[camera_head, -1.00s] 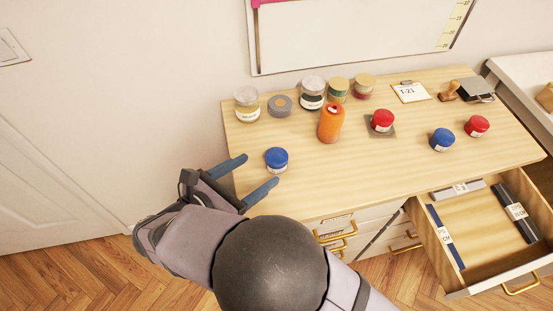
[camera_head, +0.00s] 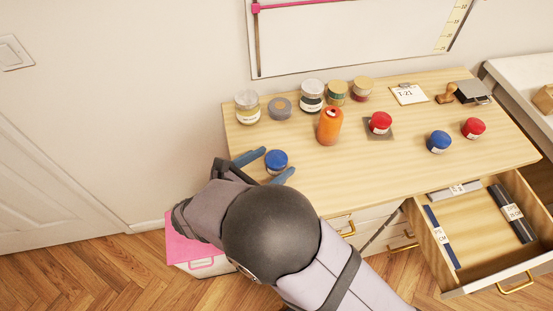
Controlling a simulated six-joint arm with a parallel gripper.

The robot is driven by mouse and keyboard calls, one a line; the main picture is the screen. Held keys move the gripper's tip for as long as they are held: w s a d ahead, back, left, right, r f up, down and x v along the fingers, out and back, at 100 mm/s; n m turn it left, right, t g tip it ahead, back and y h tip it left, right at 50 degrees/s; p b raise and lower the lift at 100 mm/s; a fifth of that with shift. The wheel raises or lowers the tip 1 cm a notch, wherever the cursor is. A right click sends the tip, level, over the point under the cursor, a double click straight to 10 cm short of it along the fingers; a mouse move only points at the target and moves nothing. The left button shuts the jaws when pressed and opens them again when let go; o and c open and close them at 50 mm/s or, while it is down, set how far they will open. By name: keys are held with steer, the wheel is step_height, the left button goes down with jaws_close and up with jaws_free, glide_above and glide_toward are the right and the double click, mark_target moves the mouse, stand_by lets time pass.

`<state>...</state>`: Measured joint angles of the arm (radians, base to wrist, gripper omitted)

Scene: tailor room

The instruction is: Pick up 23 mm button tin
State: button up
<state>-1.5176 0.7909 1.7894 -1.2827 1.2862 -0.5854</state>
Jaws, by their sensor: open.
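A tin with a blue lid and a pale label (camera_head: 276,160) stands upright at the left front of the wooden table. My gripper (camera_head: 275,165) is open around it, one finger at its left and one at its right front. Whether either finger touches it I cannot tell. Another blue-lidded tin (camera_head: 438,142) and a red-lidded tin (camera_head: 473,128) stand at the right. A second red-lidded tin (camera_head: 380,122) stands on a grey square pad. The size marks on the tins are too small to read.
An orange thread spool (camera_head: 330,126) and several jars, one white-labelled (camera_head: 247,107), stand behind the gripper. A clipboard (camera_head: 408,94) and a stamp (camera_head: 447,93) lie at the back. An open drawer (camera_head: 463,236) juts out at front right. The table's middle front is clear.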

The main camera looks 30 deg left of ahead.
mark_target(272, 163)
steer(key=shift+w, duration=0.2)
steer(key=c, duration=1.2)
steer(key=shift+r, duration=0.1)
step_height(272, 163, up, 10)
steer(key=shift+f+b, duration=0.1)
steer(key=shift+b, duration=0.45)
